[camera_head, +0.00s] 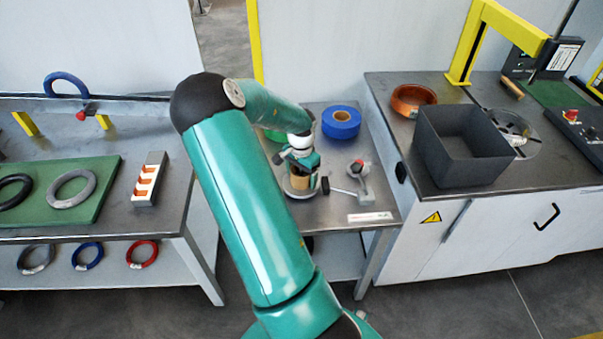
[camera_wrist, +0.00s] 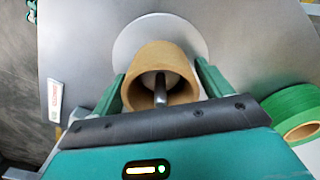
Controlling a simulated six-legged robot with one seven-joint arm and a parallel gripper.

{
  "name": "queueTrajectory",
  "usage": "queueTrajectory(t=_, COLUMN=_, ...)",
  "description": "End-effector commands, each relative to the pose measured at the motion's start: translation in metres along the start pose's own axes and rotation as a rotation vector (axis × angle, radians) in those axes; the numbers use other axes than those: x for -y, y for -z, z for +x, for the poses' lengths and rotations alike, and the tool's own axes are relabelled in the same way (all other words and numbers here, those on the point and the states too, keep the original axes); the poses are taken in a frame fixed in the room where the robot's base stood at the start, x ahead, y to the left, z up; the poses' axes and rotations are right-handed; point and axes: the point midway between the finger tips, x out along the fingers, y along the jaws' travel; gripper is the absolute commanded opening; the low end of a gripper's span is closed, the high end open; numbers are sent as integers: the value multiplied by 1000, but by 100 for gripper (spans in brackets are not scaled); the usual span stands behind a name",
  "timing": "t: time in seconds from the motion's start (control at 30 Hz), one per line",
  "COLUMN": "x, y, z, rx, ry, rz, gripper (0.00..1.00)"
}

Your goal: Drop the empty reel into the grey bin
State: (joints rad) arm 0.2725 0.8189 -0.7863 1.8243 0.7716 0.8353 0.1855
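The empty reel is a brown cardboard tube (camera_wrist: 146,68) standing on a round light plate, with a metal spindle inside it. It also shows in the head view (camera_head: 300,181), partly hidden by my gripper. My gripper (camera_wrist: 160,68) is lowered over the reel, with one green finger on each side. The fingers are spread about as wide as the tube, and a narrow gap seems to show at the right finger. The grey bin (camera_head: 462,160) stands on the right-hand bench in the head view and looks empty.
A blue tape roll (camera_head: 341,123) and a green tape roll (camera_wrist: 297,112) lie near the reel on the small table. A small lever device (camera_head: 358,182) is to its right. An orange ring (camera_head: 413,98) lies behind the bin. A yellow frame (camera_head: 470,45) rises behind it.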

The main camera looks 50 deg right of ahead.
Motion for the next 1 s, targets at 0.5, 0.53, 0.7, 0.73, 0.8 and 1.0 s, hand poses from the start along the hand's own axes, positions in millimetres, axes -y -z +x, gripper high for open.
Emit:
queueTrajectory(t=0.5, x=0, y=0, z=-3, rx=-1, ry=1, rz=0, gripper=38)
queueTrajectory(t=0.53, x=0, y=0, z=-4, rx=-1, ry=1, rz=0, gripper=38)
queueTrajectory(t=0.7, x=0, y=0, z=-10, rx=-1, ry=1, rz=0, gripper=38)
queueTrajectory(t=0.73, x=0, y=0, z=-11, rx=-1, ry=1, rz=0, gripper=38)
queueTrajectory(t=0.8, x=0, y=0, z=-14, rx=0, ry=1, rz=0, gripper=38)
queueTrajectory(t=1.0, x=0, y=0, z=-21, rx=0, ry=1, rz=0, gripper=38)
